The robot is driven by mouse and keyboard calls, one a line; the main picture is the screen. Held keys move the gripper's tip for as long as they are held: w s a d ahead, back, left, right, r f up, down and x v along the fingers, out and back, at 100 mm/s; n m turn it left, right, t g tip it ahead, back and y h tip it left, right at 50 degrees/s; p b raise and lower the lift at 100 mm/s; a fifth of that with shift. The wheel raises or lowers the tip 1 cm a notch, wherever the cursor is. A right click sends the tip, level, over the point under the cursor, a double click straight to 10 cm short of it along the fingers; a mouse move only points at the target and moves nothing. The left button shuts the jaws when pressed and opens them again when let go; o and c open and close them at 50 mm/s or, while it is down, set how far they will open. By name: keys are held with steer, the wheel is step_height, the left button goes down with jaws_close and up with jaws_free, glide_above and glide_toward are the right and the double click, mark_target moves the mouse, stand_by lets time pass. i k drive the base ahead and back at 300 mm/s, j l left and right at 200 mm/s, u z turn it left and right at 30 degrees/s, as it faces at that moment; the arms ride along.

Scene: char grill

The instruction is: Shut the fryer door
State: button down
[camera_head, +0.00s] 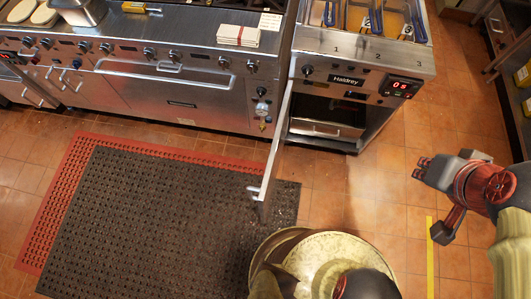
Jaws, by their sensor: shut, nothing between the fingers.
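The fryer (345,85) stands at the upper middle, with "Haldrey" on its front. Its door (274,150) is wide open, hinged at the fryer's left side and sticking out toward me, seen almost edge-on. The door's handle (254,192) is near its free end, on the left face. The open cabinet (328,108) shows behind the door. My gripper (421,167) is at the right, shut and empty, to the right of the door and well apart from it. Its fingertips are small in this view.
A steel range (160,85) with knobs runs along the back left. A dark floor mat (150,220) lies over a red mat (55,215) on the left. Baskets (370,18) sit atop the fryer. Tiled floor (375,180) between door and gripper is clear.

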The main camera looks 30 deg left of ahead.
mark_target(266, 191)
steer(key=k+j, duration=0.15)
steer(key=j, duration=0.2)
steer(key=k+j, duration=0.1)
steer(key=j, duration=0.25)
steer(key=k+j, duration=0.15)
steer(key=j, duration=0.25)
steer(key=k+j, duration=0.1)
steer(key=j, duration=0.25)
steer(key=k+j, duration=0.15)
steer(key=j, duration=0.2)
steer(key=l+u, duration=0.15)
steer(key=u, duration=0.2)
steer(key=k+l+u, duration=0.1)
steer(key=u, duration=0.25)
steer(key=k+l+u, duration=0.1)
steer(key=u, duration=0.25)
